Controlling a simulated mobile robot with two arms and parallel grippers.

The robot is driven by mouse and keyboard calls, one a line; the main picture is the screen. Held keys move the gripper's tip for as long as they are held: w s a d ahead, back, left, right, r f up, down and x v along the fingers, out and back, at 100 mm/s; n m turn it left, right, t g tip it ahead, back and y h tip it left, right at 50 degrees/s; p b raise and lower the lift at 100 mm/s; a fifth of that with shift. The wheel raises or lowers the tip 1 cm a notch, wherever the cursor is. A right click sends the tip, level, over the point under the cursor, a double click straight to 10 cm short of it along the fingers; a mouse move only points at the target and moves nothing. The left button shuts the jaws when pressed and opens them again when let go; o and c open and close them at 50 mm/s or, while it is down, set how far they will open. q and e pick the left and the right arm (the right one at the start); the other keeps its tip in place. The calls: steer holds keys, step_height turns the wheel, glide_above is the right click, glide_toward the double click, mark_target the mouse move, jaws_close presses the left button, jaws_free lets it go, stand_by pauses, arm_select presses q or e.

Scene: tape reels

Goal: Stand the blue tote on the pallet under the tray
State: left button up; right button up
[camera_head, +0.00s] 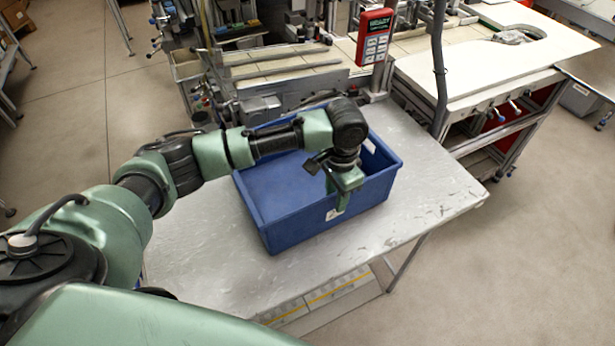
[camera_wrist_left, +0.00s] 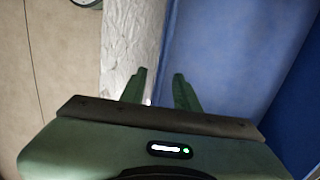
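The blue tote (camera_head: 300,228) stands upright on a worn grey metal table, and its visible interior looks empty. My left gripper (camera_head: 340,198) points down at the tote's near wall. In the left wrist view the tote (camera_wrist_left: 230,50) fills the right side. There the fingers of my left gripper (camera_wrist_left: 160,80) are apart, one on each side of the tote's wall. I cannot tell whether either finger touches it. I cannot clearly pick out a pallet or the tray. My right gripper is not in view.
The grey table (camera_head: 430,190) has bare surface to the right of the tote. A machine bench with a red handheld device (camera_head: 374,36) stands close behind. A white-topped bench (camera_head: 490,60) is at the back right. Open floor (camera_head: 530,240) lies to the right.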

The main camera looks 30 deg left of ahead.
arm_select(q)
steer(key=shift+d+f, duration=0.15)
steer(key=shift+f, duration=1.4)
jaws_close()
steer(key=shift+r, duration=0.1)
steer(key=shift+w, duration=0.15)
